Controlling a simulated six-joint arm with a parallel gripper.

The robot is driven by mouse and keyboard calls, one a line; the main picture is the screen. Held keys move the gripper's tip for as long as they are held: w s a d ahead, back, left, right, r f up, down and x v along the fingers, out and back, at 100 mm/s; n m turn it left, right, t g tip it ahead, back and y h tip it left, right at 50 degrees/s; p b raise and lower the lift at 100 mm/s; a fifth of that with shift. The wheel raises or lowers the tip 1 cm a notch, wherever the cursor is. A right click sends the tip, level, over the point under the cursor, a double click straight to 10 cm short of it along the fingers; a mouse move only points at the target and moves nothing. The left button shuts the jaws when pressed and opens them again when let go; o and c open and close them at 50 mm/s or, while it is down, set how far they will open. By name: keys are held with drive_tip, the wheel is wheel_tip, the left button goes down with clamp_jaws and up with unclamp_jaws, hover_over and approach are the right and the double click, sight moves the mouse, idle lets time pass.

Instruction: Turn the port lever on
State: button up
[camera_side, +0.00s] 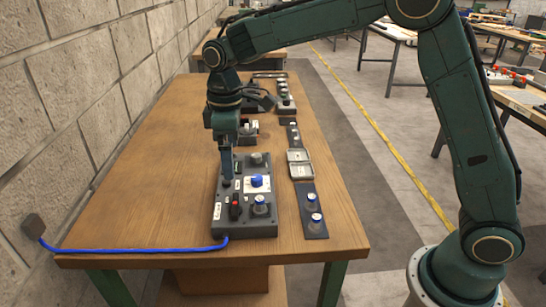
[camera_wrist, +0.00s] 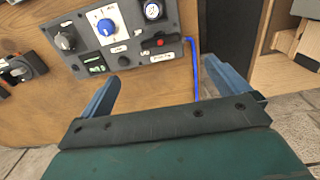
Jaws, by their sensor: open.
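A grey control panel (camera_side: 247,221) lies on the wooden table. A small red-and-black lever-like control (camera_side: 236,207) sits near its front left; it also shows in the wrist view (camera_wrist: 160,42). The labels are too small to read, so I cannot tell which control is the port lever. A blue knob on a white plate (camera_side: 257,182) is mid-panel, also in the wrist view (camera_wrist: 106,27). My gripper (camera_side: 227,179) points down over the panel's left side. In the wrist view my gripper (camera_wrist: 160,82) has its two blue fingers spread, with nothing between them. Contact with the panel is unclear.
A blue cable (camera_side: 140,250) runs from the panel's front to a wall box (camera_side: 33,226). The block wall (camera_side: 85,70) borders the table's left. The left tabletop is clear.

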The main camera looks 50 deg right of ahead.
sight(235, 203)
drive_tip(key=shift+a+f, duration=0.1)
drive_tip(key=shift+f, duration=0.1)
wheel_tip(235, 203, down, 14)
drive_tip(key=shift+r, duration=0.2)
idle(0.7)
drive_tip(key=c, duration=0.9)
